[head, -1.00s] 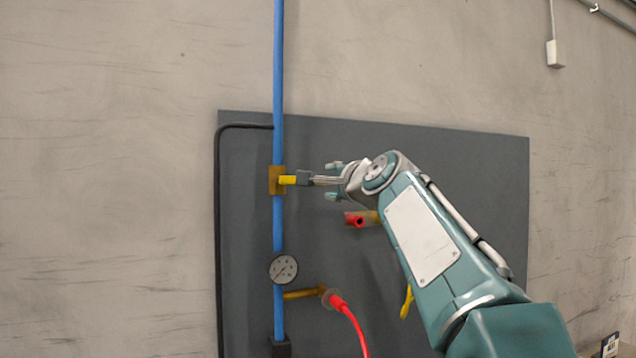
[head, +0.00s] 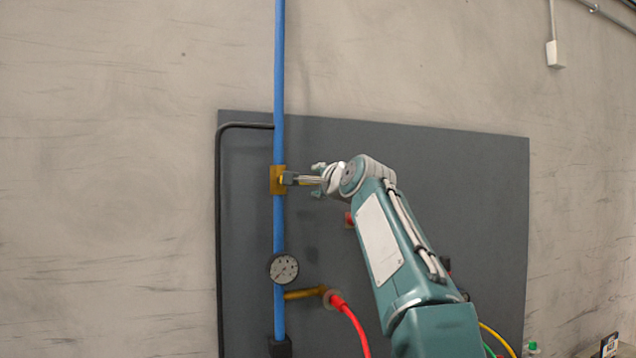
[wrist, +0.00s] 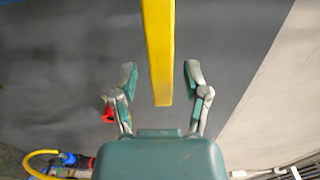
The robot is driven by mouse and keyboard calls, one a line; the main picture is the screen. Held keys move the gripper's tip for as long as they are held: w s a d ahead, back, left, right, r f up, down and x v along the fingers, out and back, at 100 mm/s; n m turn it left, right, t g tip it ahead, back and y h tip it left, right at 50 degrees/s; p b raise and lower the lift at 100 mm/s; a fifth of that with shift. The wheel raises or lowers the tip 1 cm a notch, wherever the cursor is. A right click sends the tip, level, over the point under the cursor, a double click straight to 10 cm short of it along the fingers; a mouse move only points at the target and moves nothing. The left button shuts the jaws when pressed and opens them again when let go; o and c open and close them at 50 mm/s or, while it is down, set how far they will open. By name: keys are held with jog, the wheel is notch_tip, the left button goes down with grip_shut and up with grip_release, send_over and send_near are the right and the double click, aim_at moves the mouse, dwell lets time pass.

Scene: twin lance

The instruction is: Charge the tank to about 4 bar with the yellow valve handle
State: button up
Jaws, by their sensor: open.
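The yellow valve handle (wrist: 160,60) runs down the middle of the wrist view, between the two open fingers of my gripper (wrist: 160,88). The fingers stand apart from it on both sides. In the head view my gripper (head: 300,180) is at the brass valve body (head: 277,180) on the blue pipe (head: 279,80), and its fingers mostly hide the handle. The round gauge (head: 284,269) sits lower on the pipe; its dial is too small to read surely. The tank is not recognisable in view.
A dark grey panel (head: 460,200) backs the pipe. A red hose (head: 352,325) leaves a brass branch (head: 305,293) below the gauge. A red fitting (head: 349,219) is partly behind my arm. A black line (head: 217,230) runs along the panel's left edge.

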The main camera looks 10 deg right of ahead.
grip_shut()
jog(key=shift+f, duration=0.1)
